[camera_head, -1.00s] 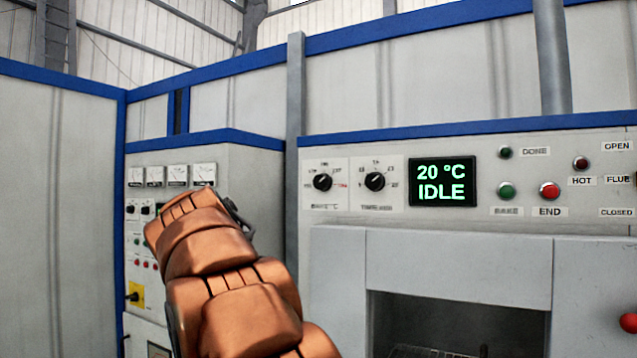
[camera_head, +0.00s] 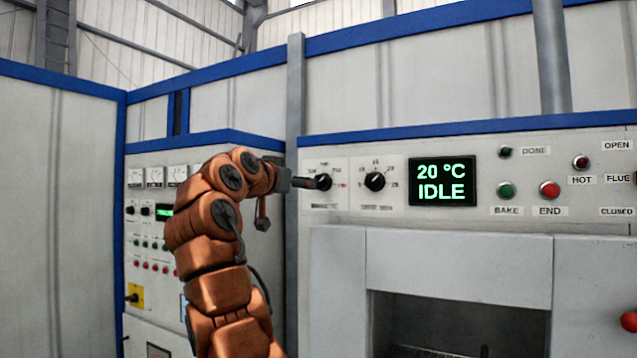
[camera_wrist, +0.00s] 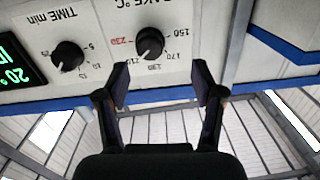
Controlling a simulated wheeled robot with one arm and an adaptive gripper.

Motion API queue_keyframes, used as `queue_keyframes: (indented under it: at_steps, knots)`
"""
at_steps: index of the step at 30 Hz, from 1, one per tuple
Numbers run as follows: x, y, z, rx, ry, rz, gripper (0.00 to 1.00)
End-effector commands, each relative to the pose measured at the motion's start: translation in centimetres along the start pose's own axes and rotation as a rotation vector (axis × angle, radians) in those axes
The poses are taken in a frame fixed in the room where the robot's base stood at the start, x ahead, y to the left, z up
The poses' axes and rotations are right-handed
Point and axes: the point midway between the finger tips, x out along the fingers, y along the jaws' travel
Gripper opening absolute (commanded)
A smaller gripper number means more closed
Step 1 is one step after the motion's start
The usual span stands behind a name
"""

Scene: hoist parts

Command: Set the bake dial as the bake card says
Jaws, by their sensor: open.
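The bake dial (camera_head: 324,182) is a black knob on a white plate at the panel's left. In the upside-down wrist view the bake dial (camera_wrist: 149,42) sits under "BAKE °C" lettering, with numbers including 150, 170 and a red 230 around it. I cannot read its setting surely. My gripper (camera_head: 308,183) is at the dial's left in the head view. In the wrist view my gripper (camera_wrist: 161,82) is open and empty, its fingers pointing at the panel, with the dial showing between and beyond the tips. I see no bake card.
A second black knob, the time dial (camera_head: 375,181), is just right of the bake dial. A display (camera_head: 442,181) reads 20 °C IDLE. Green BAKE (camera_head: 506,190) and red END (camera_head: 549,190) buttons are further right. A grey post (camera_head: 296,120) stands left of the panel.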

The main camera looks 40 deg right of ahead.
Motion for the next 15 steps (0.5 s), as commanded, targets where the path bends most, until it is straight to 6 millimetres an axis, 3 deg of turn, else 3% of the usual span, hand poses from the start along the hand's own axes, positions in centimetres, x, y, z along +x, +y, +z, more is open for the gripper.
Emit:
queue_keyframes:
  at_steps: [10,15]
  knots:
    - [0.7,1.4,-0.9,0.072,0.042,0.025,0.68]
    - [2.0,1.4,-1.1,0.071,0.042,0.026,0.68]
